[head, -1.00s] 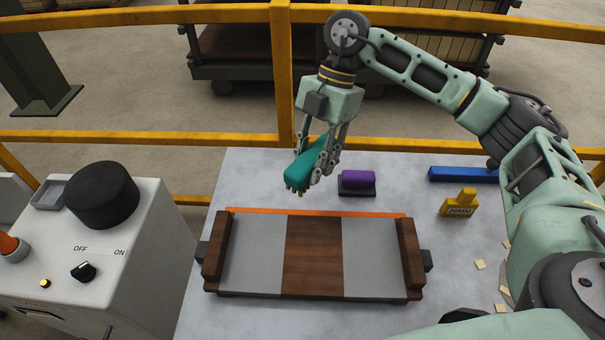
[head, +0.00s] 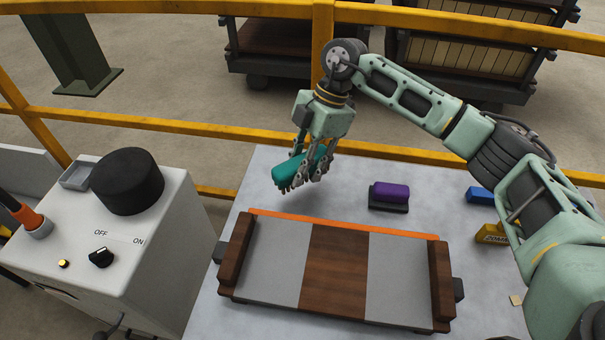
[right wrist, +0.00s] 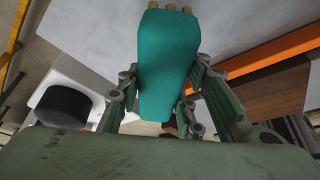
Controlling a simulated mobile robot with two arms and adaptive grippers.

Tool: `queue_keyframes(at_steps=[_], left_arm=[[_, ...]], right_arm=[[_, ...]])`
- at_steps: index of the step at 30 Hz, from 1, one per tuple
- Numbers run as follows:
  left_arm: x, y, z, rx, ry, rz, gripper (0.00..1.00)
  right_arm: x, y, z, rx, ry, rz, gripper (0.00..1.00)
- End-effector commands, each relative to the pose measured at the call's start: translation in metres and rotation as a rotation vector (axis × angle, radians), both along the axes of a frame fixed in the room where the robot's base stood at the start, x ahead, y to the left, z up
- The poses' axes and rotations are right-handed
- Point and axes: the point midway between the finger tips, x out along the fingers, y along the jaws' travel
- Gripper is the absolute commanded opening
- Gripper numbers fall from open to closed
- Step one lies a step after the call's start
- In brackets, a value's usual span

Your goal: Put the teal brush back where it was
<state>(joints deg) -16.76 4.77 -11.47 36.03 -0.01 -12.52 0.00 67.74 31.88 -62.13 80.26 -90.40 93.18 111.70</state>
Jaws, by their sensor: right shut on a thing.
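The teal brush (head: 288,172) is held in my right gripper (head: 303,172) above the back left part of the grey table. Its bristle end points down and to the front left. In the right wrist view the teal brush (right wrist: 166,62) lies between the fingers, with its pale bristle tufts at the top edge. I cannot tell for sure whether it touches the table. My left gripper is not in view.
A wooden mould frame (head: 336,270) with an orange strip lies in front of the brush. A purple-handled block (head: 390,195), a blue bar (head: 480,195) and a yellow 20MM gauge (head: 490,234) are to the right. A white control box (head: 150,250) stands left. A yellow rail (head: 400,153) runs behind.

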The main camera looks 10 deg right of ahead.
Motion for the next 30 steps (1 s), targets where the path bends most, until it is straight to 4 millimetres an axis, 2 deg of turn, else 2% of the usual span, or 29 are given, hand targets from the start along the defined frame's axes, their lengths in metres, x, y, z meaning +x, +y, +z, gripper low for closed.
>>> queue_keyframes(at_steps=[4, 9, 15, 21, 22, 27, 30], left_arm=[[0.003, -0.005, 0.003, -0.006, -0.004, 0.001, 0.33], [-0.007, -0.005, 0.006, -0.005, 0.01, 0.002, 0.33], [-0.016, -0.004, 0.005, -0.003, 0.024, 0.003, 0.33], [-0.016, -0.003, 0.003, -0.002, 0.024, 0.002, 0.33], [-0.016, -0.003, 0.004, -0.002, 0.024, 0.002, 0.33], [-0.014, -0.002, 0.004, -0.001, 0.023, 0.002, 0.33], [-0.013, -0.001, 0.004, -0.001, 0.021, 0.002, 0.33]], right_arm=[[0.0, 0.0, -0.013, 0.0, 0.003, 0.0, 0.09], [0.0, 0.001, -0.037, 0.001, 0.002, 0.001, 0.09], [0.0, 0.0, -0.04, 0.0, -0.001, 0.001, 0.09], [0.0, 0.0, -0.044, 0.0, 0.0, 0.0, 0.09], [0.0, 0.0, -0.043, 0.0, 0.0, 0.0, 0.36], [0.0, 0.0, -0.043, 0.0, 0.001, 0.0, 0.51], [0.0, 0.0, -0.043, 0.0, 0.001, 0.0, 0.53]])
